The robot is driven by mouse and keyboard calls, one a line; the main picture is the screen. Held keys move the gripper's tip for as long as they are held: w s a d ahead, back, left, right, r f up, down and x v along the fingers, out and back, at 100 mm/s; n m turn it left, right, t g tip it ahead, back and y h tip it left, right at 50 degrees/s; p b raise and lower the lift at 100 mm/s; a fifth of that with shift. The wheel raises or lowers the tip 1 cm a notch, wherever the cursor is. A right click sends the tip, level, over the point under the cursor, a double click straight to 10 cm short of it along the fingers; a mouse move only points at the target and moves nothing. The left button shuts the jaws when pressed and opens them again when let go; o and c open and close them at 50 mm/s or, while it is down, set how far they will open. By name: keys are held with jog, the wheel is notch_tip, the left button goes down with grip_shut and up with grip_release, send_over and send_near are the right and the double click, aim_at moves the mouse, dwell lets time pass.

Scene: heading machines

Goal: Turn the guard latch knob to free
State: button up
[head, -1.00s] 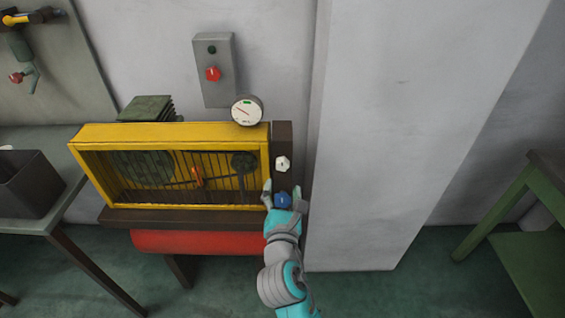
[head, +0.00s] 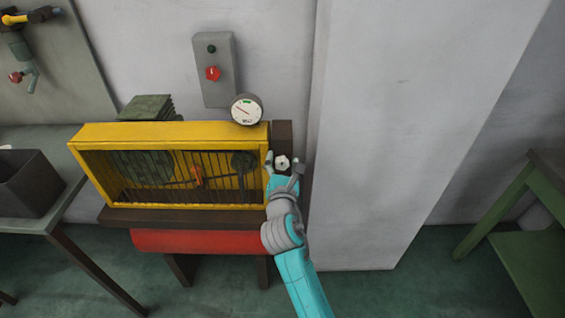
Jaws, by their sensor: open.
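A small white knob (head: 282,162) sits on the dark post (head: 283,132) at the right end of the yellow guard (head: 170,133). It appears to be the guard latch knob; its pointer direction is too small to read. My gripper (head: 284,159) is open, with one fingertip to the left of the white knob and the other to its right. I cannot tell whether the fingers touch it. My gripper hides the lower part of the post.
A grey box with a red knob (head: 213,73) hangs on the wall above the guard. A round gauge (head: 247,109) stands on the guard's top edge. A grey pillar (head: 380,150) rises close to the right. A green table (head: 520,250) stands far right.

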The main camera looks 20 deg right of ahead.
jog(key=shift+c, duration=0.2)
jog(key=c, duration=1.1)
jog(key=m, duration=0.4)
jog(key=shift+f+m, duration=0.1)
jog(key=shift+m, duration=0.2)
jog(key=m, duration=0.4)
jog(key=shift+d+m, duration=0.1)
jog(key=shift+m, duration=0.2)
jog(key=m, duration=0.4)
jog(key=shift+f, duration=0.2)
jog(key=shift+f+m, duration=0.1)
jog(key=shift+m, duration=2.2)
jog(key=shift+s, duration=0.1)
